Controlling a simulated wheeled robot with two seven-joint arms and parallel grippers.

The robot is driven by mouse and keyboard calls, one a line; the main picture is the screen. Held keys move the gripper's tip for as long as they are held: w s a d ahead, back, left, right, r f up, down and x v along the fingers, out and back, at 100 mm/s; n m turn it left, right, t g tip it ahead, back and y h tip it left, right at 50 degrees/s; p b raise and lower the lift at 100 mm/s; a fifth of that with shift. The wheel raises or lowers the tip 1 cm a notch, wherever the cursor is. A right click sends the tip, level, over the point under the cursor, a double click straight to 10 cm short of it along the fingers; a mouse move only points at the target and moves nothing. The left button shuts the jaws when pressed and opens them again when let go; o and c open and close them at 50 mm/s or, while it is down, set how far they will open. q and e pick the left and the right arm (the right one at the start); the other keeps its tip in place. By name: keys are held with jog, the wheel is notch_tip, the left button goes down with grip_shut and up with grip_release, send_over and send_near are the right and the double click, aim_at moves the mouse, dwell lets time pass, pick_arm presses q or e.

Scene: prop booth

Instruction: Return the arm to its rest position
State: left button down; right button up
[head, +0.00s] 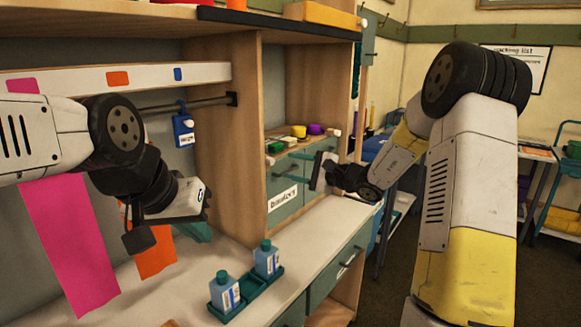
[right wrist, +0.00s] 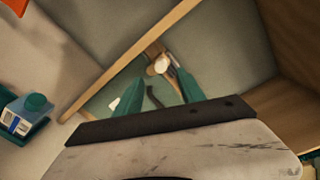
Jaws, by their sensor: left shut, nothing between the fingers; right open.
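My left arm comes in from the left in the head view. My left gripper (head: 197,229) hangs tilted down above the white counter, shut and empty, its fingertips only partly visible. My right arm reaches in from the right, folded at the elbow. My right gripper (head: 319,170) is in front of the teal drawer unit, near the wooden upright. In the right wrist view its two teal fingers (right wrist: 158,78) stand apart, with nothing held between them.
Two blue bottles (head: 225,292) (head: 266,259) stand in a teal tray (head: 256,298) on the counter (head: 318,232). A blue container (head: 183,128) hangs from a rail. Pink (head: 72,240) and orange (head: 155,255) strips hang at left. Small colored items (head: 298,131) sit on the drawer unit (head: 284,190).

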jog(key=s+a+r+n+g+h, duration=0.2)
jog(key=s+n+g, duration=0.25)
jog(key=s, duration=0.65)
jog(key=s+a+r+n+g+h, duration=0.1)
jog(key=s+r+n+g, duration=0.3)
jog(key=s, duration=0.8)
jog(key=s+d+f+n+t+h, duration=0.1)
jog(key=s+d+n+t+h, duration=0.1)
jog(key=s+d+h, duration=0.2)
jog(key=s+d+f+n+t+h, duration=0.2)
jog(key=s+d+n+h, duration=0.1)
jog(key=s+d, duration=0.6)
jog(key=shift+d+h, duration=0.4)
jog(key=shift+h, duration=0.2)
